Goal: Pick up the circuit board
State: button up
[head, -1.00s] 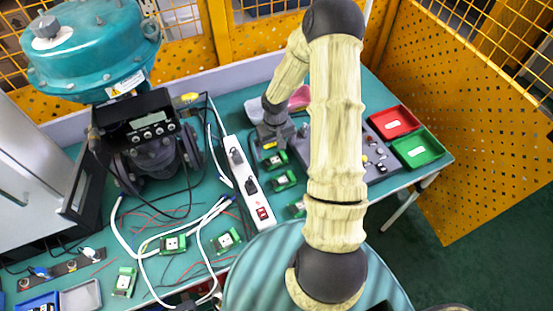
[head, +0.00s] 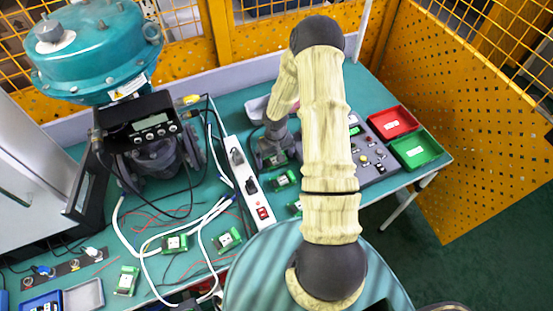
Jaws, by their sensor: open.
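Several small green circuit boards lie on the teal table. One circuit board (head: 284,180) lies right of the power strip, just in front of my gripper. Another circuit board (head: 296,207) is nearer and partly covered by my arm. A further board (head: 277,158) shows at my gripper's fingers. More boards lie to the left: one (head: 174,243), one (head: 228,240) and one (head: 126,281). My gripper (head: 271,161) is open and points down over the boards behind the power strip's right side. Whether its fingers touch the board there I cannot tell.
A white power strip (head: 248,184) lies left of my gripper. White cables (head: 205,212) loop over the table. A teal valve actuator (head: 95,45) stands at the back left. A grey control panel (head: 374,167), red tray (head: 393,122) and green tray (head: 416,149) are at the right.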

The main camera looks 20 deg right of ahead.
aim_at(275, 160)
dwell(0.4)
jog(key=c, duration=1.1)
jog(key=shift+r, duration=0.1)
notch_tip(275, 160, up, 10)
jog(key=shift+f+b, duration=0.1)
jog(key=shift+b, duration=0.35)
